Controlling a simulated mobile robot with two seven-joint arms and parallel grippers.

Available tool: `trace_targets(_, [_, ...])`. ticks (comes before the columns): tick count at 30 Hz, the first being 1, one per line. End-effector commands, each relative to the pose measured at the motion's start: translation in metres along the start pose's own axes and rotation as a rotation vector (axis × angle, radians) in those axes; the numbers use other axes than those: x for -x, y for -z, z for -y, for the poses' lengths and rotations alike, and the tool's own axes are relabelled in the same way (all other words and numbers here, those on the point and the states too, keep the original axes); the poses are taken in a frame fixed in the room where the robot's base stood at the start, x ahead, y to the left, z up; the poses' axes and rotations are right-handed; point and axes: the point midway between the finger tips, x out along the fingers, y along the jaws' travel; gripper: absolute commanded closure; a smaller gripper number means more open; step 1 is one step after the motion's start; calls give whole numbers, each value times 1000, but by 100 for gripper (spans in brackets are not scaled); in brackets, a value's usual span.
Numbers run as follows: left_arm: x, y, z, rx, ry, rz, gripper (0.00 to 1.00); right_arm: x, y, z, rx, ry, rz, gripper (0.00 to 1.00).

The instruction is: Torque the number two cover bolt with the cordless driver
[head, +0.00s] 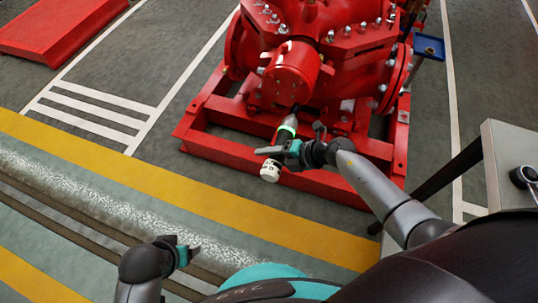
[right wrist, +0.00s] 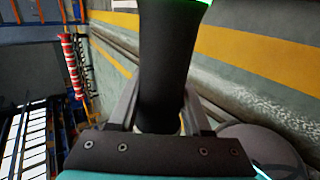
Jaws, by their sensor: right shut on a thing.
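The cordless driver (head: 270,172) is in my right gripper (head: 284,150), with a white base, a black body and a glowing green ring. Its nose points up the picture at the red pump (head: 340,50). In the right wrist view the black handle (right wrist: 168,60) stands between the two fingers of my right gripper (right wrist: 158,118), which are shut on it. Several silver bolts (head: 347,31) line the pump's cover flanges; I cannot tell which is number two. The driver's tip appears below the round red housing (head: 291,72); contact is unclear. My left gripper (head: 186,254) is low at left, apparently empty, its opening unclear.
The pump sits on a red base frame (head: 235,153) whose front rail is close to my right gripper. A grey cabinet or table (head: 510,150) stands at right. A blue tray (head: 429,47) is beyond the pump. Striped floor (head: 100,160) at left is clear.

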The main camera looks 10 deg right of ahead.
Motion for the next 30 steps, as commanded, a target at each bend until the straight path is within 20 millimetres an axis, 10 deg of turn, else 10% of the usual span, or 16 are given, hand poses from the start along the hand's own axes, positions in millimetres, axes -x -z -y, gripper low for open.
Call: trace_targets(30, [-1, 1, -1, 0, -2, -2, 29, 0, -9, -2, 4, -4, 3, 100])
